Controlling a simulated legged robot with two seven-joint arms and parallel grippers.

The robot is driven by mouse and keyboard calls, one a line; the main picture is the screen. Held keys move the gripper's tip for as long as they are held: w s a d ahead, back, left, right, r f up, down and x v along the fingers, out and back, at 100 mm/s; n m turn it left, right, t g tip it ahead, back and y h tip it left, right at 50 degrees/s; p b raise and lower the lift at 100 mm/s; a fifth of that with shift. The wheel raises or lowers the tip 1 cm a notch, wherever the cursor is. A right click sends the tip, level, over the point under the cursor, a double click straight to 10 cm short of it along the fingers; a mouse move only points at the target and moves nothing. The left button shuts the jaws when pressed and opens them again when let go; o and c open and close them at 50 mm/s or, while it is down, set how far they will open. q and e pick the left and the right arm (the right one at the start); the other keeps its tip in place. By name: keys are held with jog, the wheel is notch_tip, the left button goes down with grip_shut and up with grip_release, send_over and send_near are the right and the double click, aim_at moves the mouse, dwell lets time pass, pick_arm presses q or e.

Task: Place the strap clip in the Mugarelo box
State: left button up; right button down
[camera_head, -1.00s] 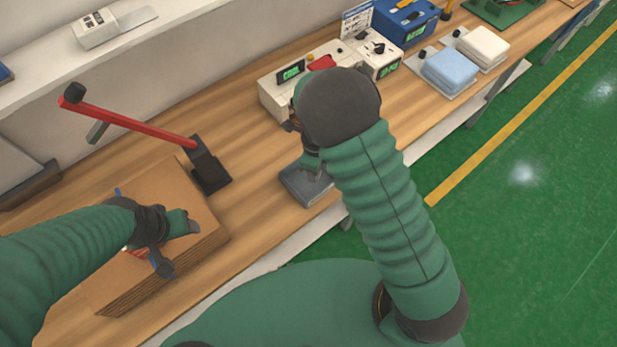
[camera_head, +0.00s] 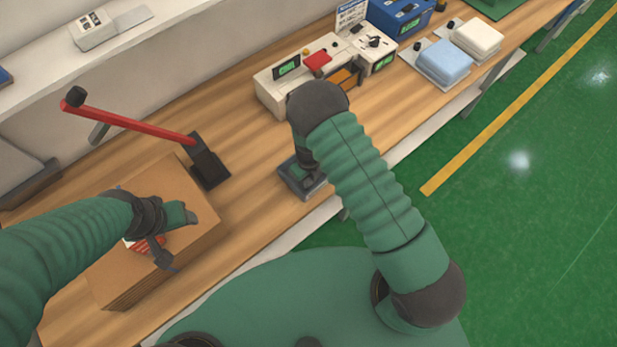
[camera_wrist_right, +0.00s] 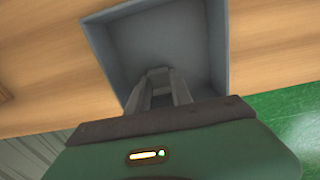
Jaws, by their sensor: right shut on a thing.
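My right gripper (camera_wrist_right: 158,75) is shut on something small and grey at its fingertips. I cannot make out its shape, so I cannot confirm it is the strap clip. The fingers reach over a grey open tray (camera_wrist_right: 200,45), which also shows on the bench in the head view (camera_head: 290,184), partly hidden by my right arm. My left gripper (camera_head: 178,236) is above a brown cardboard box (camera_head: 190,180), beside a red-and-white printed patch (camera_head: 150,243). Its jaw opening is unclear. No Mugarelo name is readable on the box.
A red lever (camera_head: 130,120) on a black base stands behind the cardboard box. A cream machine (camera_head: 280,95) with an orange slot stands behind the tray, and a blue case (camera_head: 395,14) is farther back.

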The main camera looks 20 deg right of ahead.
jog(key=shift+s, duration=0.1)
jog(key=shift+f, duration=0.15)
jog(key=c, duration=1.1)
grip_release()
jog(key=shift+d, duration=0.15)
jog(key=shift+c, duration=0.2)
